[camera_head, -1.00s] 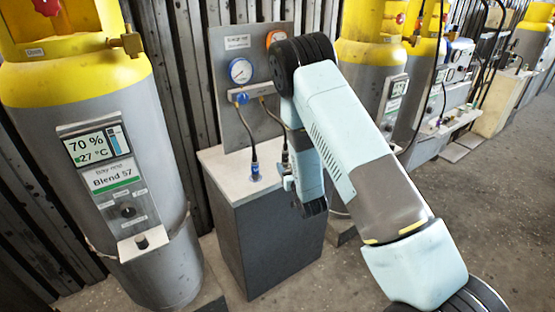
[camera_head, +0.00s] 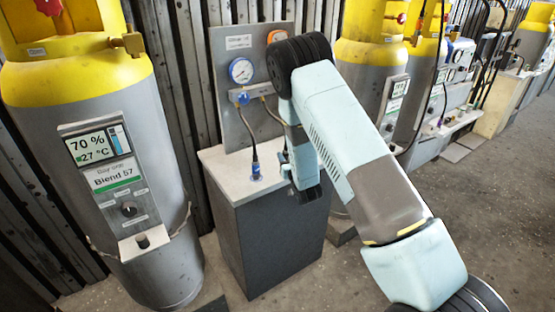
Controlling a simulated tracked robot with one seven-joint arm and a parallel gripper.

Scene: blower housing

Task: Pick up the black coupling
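My gripper (camera_head: 284,165) is low beside my forearm, over the right part of the grey cabinet's top. It is small and partly covered by my arm, and I cannot tell whether its fingers are open or shut. I cannot make out the black coupling; that spot is behind my gripper and arm. A thin hose (camera_head: 273,114) runs from the right side of the gauge panel down behind my arm. A second hose ends in a blue coupling (camera_head: 256,171), standing upright on the cabinet top left of my gripper.
The grey cabinet (camera_head: 270,240) has a pale top (camera_head: 225,168) and an upright panel (camera_head: 230,105) with a blue gauge (camera_head: 241,70) and an orange-red one (camera_head: 277,37). A large cylinder (camera_head: 60,170) stands left, with more cylinders (camera_head: 372,75) behind my arm. Floor is open at right.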

